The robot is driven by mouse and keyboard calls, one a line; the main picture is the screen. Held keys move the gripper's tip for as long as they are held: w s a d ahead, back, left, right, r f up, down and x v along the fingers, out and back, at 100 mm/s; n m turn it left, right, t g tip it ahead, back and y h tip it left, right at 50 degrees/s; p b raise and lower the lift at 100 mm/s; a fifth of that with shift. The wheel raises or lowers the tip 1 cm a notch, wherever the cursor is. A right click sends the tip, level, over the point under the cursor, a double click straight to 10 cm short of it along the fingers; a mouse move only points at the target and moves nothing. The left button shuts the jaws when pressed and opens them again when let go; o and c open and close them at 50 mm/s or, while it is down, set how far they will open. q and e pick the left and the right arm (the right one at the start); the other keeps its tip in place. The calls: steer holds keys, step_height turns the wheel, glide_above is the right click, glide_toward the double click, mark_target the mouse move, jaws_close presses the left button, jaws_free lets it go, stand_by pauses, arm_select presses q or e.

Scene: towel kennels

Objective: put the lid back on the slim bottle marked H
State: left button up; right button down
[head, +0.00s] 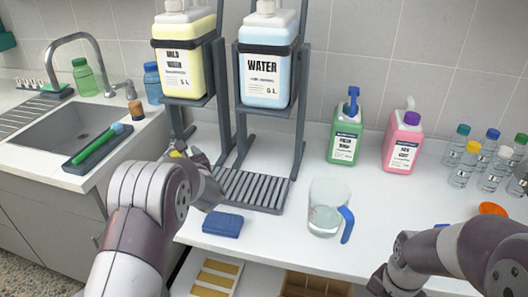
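No loose lid can be made out for certain. My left gripper (184,152) is by the left leg of the dispenser stand, mostly hidden behind its own arm. A small yellow thing shows at its tip; I cannot tell if it is held. My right arm comes in at the lower right, and its gripper is not visible.
A clear jug (325,210) with a blue handle and a blue sponge (222,225) are near the counter's front edge. A green bottle (345,135) and a pink bottle (403,140) stand behind. An orange object (492,209) lies at right. The sink (80,130) is left.

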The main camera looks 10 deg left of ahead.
arm_select(q)
steer(key=x, duration=0.5)
steer(key=shift+a+r, duration=0.25)
arm_select(e)
steer(key=shift+r, duration=0.25)
arm_select(q)
steer(key=c, duration=1.1)
